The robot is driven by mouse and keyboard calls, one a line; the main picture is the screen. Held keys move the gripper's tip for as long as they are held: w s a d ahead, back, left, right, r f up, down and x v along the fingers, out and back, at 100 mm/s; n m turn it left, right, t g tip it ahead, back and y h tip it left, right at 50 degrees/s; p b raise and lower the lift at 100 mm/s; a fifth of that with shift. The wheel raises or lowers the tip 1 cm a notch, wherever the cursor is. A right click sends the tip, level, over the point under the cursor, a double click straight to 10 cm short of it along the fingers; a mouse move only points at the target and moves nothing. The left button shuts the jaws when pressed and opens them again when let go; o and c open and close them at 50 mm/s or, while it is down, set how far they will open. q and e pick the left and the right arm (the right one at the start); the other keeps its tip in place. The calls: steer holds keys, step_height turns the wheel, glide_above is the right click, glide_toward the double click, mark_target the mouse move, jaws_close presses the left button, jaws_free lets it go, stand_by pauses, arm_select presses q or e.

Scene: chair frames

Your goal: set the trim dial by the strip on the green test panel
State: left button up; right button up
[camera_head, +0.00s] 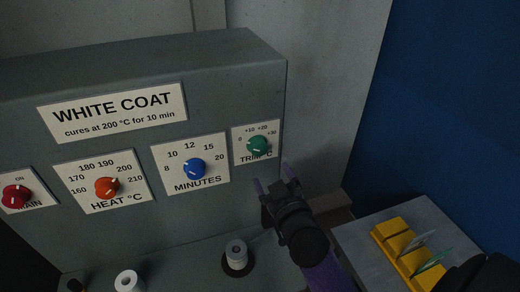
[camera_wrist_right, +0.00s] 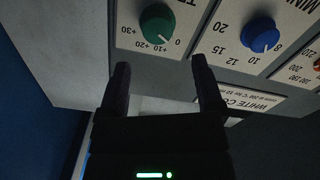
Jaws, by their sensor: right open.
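The green trim dial (camera_head: 258,145) is at the right end of the grey control box. Its scale runs from 0 to +30. In the wrist view the dial (camera_wrist_right: 157,25) appears upside down, its white mark pointing towards the 0. My right gripper (camera_head: 274,180) is open and empty, just below and in front of the trim plate, apart from the dial. Its two fingers (camera_wrist_right: 161,66) also show in the wrist view. The green test panel (camera_head: 432,262) stands tilted in a yellow rack (camera_head: 385,232) at the lower right. Its strip cannot be made out. My left gripper is out of view.
The blue minutes dial (camera_head: 194,168), orange heat dial (camera_head: 106,187) and red main dial (camera_head: 15,196) sit left of the trim dial. A clear greyish panel (camera_head: 414,243) shares the rack. White rolls (camera_head: 128,282) (camera_head: 236,247) stand below the box.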

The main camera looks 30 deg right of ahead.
mark_target(260, 151)
steer(key=b+x, duration=0.2)
steer(key=x, duration=0.2)
steer(key=b+x, duration=0.2)
steer(key=x, duration=0.2)
steer(key=shift+s+d+r, duration=0.1)
steer(key=shift+r, duration=0.1)
steer(key=shift+w+d+r, duration=0.1)
steer(key=shift+w, duration=0.2)
steer(key=shift+c, duration=0.4)
steer(key=c, duration=0.6)
steer(key=m, duration=0.7)
steer(key=shift+c, duration=0.2)
steer(key=o, duration=0.5)
steer(key=shift+m, duration=0.4)
steer(key=o, duration=0.4)
